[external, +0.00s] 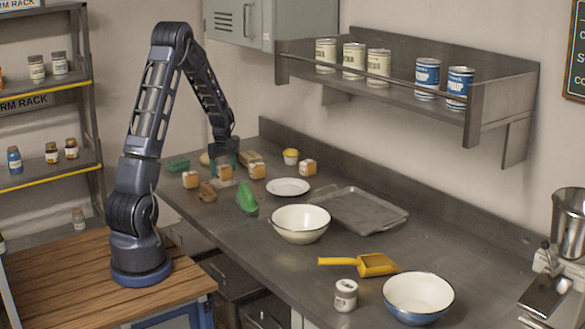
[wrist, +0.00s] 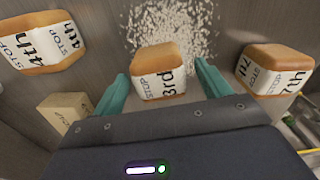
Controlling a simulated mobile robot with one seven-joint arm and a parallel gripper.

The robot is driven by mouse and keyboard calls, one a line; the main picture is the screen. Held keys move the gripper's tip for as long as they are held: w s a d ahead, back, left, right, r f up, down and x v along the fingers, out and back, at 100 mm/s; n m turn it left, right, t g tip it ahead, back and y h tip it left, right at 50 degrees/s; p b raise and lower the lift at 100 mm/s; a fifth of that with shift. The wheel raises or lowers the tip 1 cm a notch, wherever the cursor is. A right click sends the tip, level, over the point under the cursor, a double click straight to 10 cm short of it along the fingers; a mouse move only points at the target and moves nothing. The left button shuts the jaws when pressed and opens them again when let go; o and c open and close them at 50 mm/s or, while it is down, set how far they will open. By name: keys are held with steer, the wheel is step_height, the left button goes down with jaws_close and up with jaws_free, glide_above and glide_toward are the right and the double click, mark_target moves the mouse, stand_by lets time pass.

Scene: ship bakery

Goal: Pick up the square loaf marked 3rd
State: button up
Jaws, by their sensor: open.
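The square loaf marked 3rd (wrist: 158,62) has a brown crust and a white printed band. It lies in the middle of the wrist view, between the two teal fingers of my gripper (wrist: 163,82). The fingers are apart, one on each side of the loaf; I cannot tell whether they touch it. In the external view my gripper (external: 225,161) points down over the loaf (external: 225,173) at the counter's far end. A loaf marked 4th (wrist: 42,43) is at the left of the wrist view, and one marked 7th (wrist: 275,72) is at the right.
A beige block (wrist: 66,112) lies near the left finger. White powder (wrist: 190,28) is scattered behind the loaf. On the counter stand a green item (external: 247,198), a white plate (external: 288,187), a cream bowl (external: 300,224) and a metal tray (external: 372,222). A shelf (external: 430,103) with cans hangs above.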

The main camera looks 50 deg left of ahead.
step_height(320, 180, down, 2)
steer(key=shift+f, duration=0.15)
steer(key=shift+c, duration=0.3)
steer(key=c, duration=1)
